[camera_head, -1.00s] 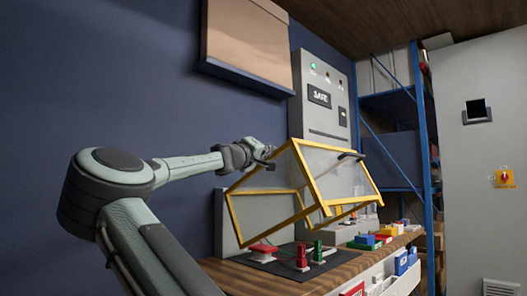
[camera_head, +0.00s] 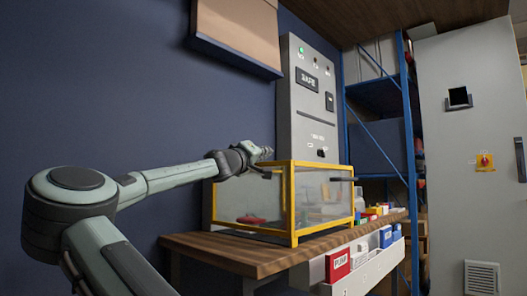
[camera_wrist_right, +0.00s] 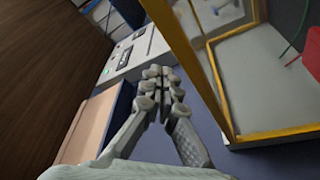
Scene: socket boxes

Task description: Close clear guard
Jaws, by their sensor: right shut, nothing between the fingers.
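The clear guard (camera_head: 292,205) is a yellow-framed box with see-through panels. In the head view it sits level, its lower frame down at the wooden bench. A dark handle shows at the top of its front side. My right gripper (camera_head: 266,152) is just above the guard's top left edge, at the back. In the right wrist view the right gripper (camera_wrist_right: 161,85) is shut and empty, beside the guard's yellow frame (camera_wrist_right: 205,75). I cannot tell whether they touch. A red part (camera_head: 251,219) shows dimly through the panel. My left gripper is not in view.
The wooden bench (camera_head: 225,254) has clear room at its near left. A grey panel (camera_head: 311,100) marked SAFE with a green light stands behind. Several coloured boxes (camera_head: 374,210) lie right of the guard. A blue shelf rack (camera_head: 410,140) stands at the right.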

